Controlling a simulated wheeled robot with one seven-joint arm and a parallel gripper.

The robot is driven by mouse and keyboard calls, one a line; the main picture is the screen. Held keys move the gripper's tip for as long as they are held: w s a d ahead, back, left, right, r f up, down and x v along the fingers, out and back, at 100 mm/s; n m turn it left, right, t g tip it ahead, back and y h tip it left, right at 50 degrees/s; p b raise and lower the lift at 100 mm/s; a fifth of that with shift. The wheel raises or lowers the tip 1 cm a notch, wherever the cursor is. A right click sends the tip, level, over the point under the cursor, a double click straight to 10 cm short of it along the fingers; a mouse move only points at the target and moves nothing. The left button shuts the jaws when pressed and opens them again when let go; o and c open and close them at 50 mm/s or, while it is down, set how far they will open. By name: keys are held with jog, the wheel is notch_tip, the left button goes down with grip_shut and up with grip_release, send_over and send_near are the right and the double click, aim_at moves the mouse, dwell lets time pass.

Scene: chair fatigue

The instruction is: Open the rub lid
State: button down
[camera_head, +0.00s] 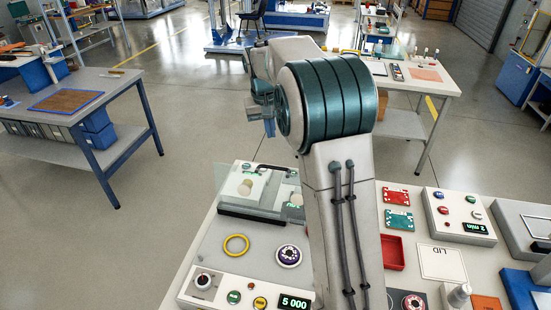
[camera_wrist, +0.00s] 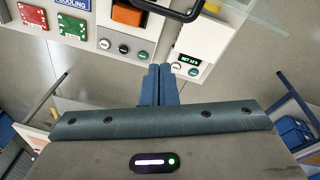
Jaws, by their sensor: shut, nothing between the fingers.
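A clear lid (camera_head: 232,184) stands tilted up over a station on the white bench in the head view, with a dark bar along its lower edge. Pale round parts show through it. I cannot tell for sure whether this is the rub lid. In the wrist view a black handle (camera_wrist: 168,8) crosses the top edge, with a clear pane (camera_wrist: 255,18) to its right. My gripper (camera_wrist: 158,70) is shut and empty, its blue fingers just below the handle and apart from it in the picture. My arm hides part of the bench in the head view.
A yellow ring (camera_head: 236,245), a dark round dial (camera_head: 288,256) and a "5 000" display (camera_head: 294,302) are on the near left of the bench. Red and green cards (camera_head: 397,208), a red tray (camera_head: 391,253) and a timer box (camera_head: 458,215) are right of my arm.

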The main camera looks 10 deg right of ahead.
notch_tip(320, 180, down, 9)
jog(key=s+m+t+b, duration=0.1)
jog(key=s+m+t, duration=0.1)
jog(key=m, duration=0.2)
jog(key=shift+s+d, duration=0.2)
jog(key=shift+d, duration=0.2)
jog(key=shift+s+h, duration=0.1)
jog(key=shift+h, duration=0.2)
dwell(0.3)
